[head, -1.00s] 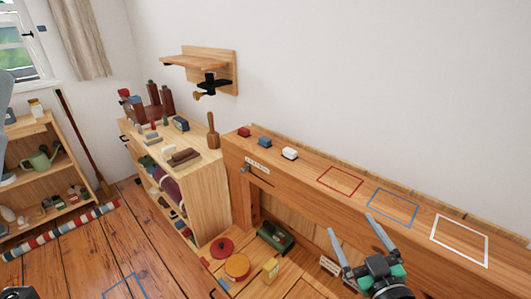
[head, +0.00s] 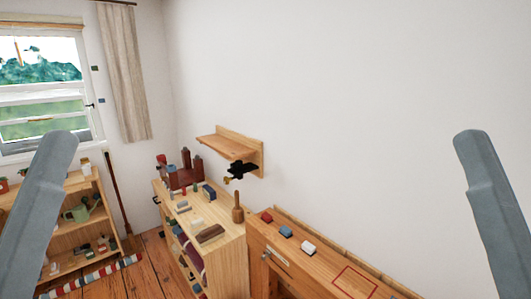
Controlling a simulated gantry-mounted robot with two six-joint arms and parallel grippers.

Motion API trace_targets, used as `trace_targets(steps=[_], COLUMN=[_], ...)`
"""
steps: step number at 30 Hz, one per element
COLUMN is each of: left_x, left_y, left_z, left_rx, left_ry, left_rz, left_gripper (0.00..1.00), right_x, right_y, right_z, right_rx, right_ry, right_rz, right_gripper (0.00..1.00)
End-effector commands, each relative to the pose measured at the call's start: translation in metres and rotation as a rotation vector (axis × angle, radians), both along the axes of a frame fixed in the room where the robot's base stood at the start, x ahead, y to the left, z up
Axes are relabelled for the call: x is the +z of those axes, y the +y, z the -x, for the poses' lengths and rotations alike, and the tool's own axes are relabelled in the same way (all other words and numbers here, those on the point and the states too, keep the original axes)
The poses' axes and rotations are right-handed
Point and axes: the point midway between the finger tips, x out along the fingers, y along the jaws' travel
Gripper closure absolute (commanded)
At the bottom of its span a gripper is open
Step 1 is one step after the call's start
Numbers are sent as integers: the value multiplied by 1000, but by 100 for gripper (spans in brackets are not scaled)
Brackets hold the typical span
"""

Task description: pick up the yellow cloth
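I see no yellow cloth in the head view. Neither of my grippers is in view. Only grey links of my two arms show, one at the left edge and one at the right edge.
A wooden shelf unit (head: 222,247) holds blocks and a mallet (head: 237,207). Right of it, a bench (head: 318,272) bears red (head: 266,217), blue (head: 286,232) and white (head: 308,247) blocks and a red outline. A wall shelf (head: 229,148) hangs above. A window (head: 40,95) is at left.

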Motion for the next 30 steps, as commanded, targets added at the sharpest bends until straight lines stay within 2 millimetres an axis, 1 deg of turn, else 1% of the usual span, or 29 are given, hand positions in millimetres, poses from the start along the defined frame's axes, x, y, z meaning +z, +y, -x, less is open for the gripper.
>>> trace_targets(steps=[1,3,4,6,8,11,16,27,29,30], left_x=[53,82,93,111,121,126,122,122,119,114], left_y=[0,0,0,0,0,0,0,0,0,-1], left_z=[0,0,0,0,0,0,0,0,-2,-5], left_rx=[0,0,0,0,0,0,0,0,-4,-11], left_ry=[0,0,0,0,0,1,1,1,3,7], left_rz=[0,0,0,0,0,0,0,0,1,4], left_gripper=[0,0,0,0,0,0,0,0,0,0], right_x=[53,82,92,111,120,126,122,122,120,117], right_y=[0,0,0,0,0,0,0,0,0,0], right_z=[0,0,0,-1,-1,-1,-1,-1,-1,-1], right_rx=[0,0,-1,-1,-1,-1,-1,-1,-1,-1], right_ry=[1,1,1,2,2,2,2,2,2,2], right_rz=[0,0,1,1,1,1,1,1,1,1], right_gripper=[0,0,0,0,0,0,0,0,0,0])
